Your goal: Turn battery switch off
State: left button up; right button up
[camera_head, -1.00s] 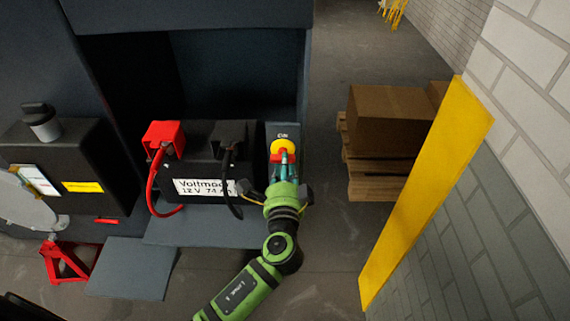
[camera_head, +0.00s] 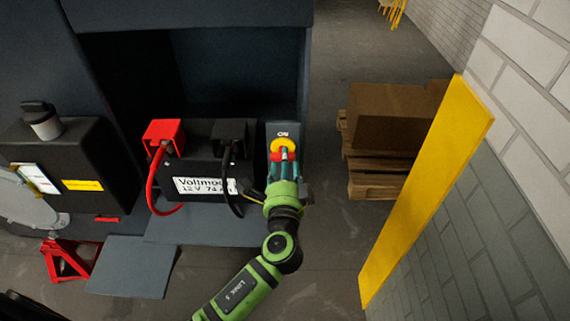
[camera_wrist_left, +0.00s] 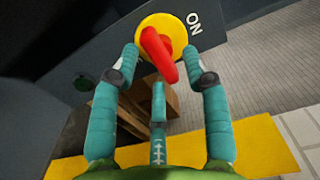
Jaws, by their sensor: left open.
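The battery switch is a yellow disc (camera_head: 283,145) with a red handle (camera_head: 284,153) on a dark panel beside the battery. In the left wrist view the yellow disc (camera_wrist_left: 181,30) has an ON label (camera_wrist_left: 194,23) at its right. The red handle (camera_wrist_left: 158,55) stands out from the disc, slanting down to the right. My left gripper (camera_wrist_left: 160,65) is open, with a teal finger on each side of the handle and a third finger below it. I see a gap between the side fingers and the handle. My right gripper is not in view.
The black battery (camera_head: 205,160) with red and black cables sits just left of the switch. A yellow post (camera_head: 425,195) and brick wall stand at the right. A carton (camera_head: 388,115) on a pallet stands behind. Floor shows between the panel and the pallet.

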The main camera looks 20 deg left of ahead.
pick_arm(q)
jog(key=v, duration=1.2)
jog(key=shift+w+r, duration=0.1)
